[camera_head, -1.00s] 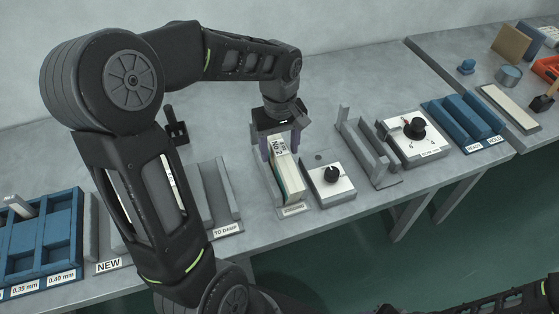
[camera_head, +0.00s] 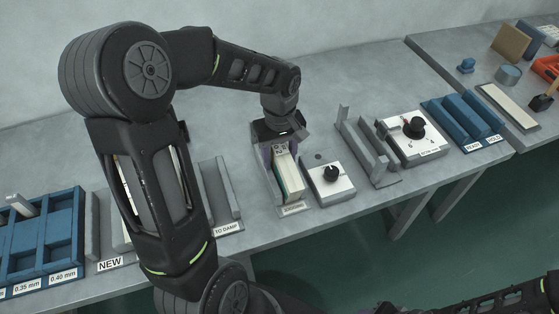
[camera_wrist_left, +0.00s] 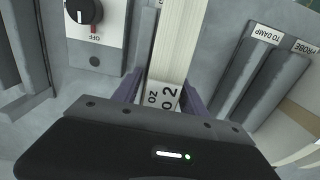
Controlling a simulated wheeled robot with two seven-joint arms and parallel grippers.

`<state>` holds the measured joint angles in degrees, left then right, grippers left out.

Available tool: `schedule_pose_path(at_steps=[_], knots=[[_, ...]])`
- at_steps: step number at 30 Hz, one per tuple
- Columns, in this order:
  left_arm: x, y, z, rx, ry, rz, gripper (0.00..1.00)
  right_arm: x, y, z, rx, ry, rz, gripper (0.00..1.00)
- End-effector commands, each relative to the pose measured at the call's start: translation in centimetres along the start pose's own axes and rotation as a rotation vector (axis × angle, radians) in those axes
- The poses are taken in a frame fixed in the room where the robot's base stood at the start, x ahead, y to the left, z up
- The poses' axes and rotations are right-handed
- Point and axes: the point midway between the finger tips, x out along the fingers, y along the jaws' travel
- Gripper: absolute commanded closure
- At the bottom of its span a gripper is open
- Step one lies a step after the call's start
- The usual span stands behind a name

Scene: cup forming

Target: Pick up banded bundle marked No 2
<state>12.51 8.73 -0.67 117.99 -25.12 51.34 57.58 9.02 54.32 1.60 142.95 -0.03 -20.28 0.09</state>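The banded bundle marked No 2 (camera_head: 289,178) is a pale block of sheets with a white label on its near-top end. It stands in a grey holder (camera_head: 295,209) on the bench. In the left wrist view the bundle (camera_wrist_left: 172,45) runs up the picture, and its label (camera_wrist_left: 161,95) shows a "2". My left gripper (camera_head: 281,150) is over the bundle's rear end, its purple fingers on either side. The fingers look apart, with a narrow gap beside the label. My right arm enters at the bottom right; its gripper end is too cut off and dark to read.
A white dial box (camera_head: 331,184) stands close to the right of the holder. Beyond it are a grey slotted stand (camera_head: 368,150) and a second dial box (camera_head: 414,138). A grey "TO DAMP" rack (camera_head: 217,193) is to the left. Blue trays (camera_head: 45,240) lie far left.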

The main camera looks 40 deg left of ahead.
Motion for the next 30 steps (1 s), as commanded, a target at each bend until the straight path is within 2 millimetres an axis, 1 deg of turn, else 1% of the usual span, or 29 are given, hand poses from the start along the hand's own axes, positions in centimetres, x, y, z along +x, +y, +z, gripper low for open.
schedule_pose_path(at_steps=[1,2,15,18,30], knots=[[-0.01,0.0,0.0,0.0,0.0,0.0,0.55,0.0,0.0,0.0,0.0,0.0,0.0,0.64],[-0.01,0.0,0.0,0.0,0.0,0.0,0.57,0.0,0.0,0.0,0.0,0.0,0.0,0.64],[0.0,0.0,0.0,0.0,0.0,0.0,0.93,0.0,0.0,0.0,0.0,0.0,0.0,0.64],[0.0,0.0,0.0,0.0,0.0,0.0,1.0,0.0,0.0,0.0,0.0,0.0,0.0,0.64],[0.0,0.0,0.0,0.0,0.0,0.0,1.0,0.0,0.0,0.0,0.0,0.0,0.0,0.64]])
